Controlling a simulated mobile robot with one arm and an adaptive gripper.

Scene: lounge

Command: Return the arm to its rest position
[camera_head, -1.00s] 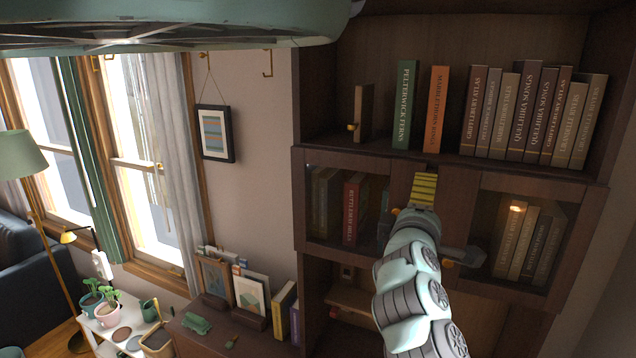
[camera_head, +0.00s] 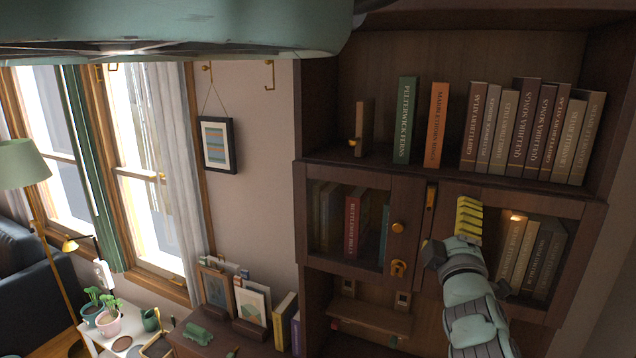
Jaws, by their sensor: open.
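My gripper (camera_head: 467,218) shows at the right of centre, at the end of my pale green arm. Its yellow ridged finger points up, in front of the right glass door of the bookcase cabinet (camera_head: 500,193). The gripper appears empty, with nothing held. It is seen mostly from behind, so the gap between its fingers is hard to make out.
The bookcase fills the right side. A green book (camera_head: 404,120) and an orange book (camera_head: 436,125) stand on its upper shelf beside several brown books. The left door (camera_head: 398,215) looks closed. A low dresser (camera_head: 190,345) with frames stands lower left. A lamp (camera_head: 22,165) is far left.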

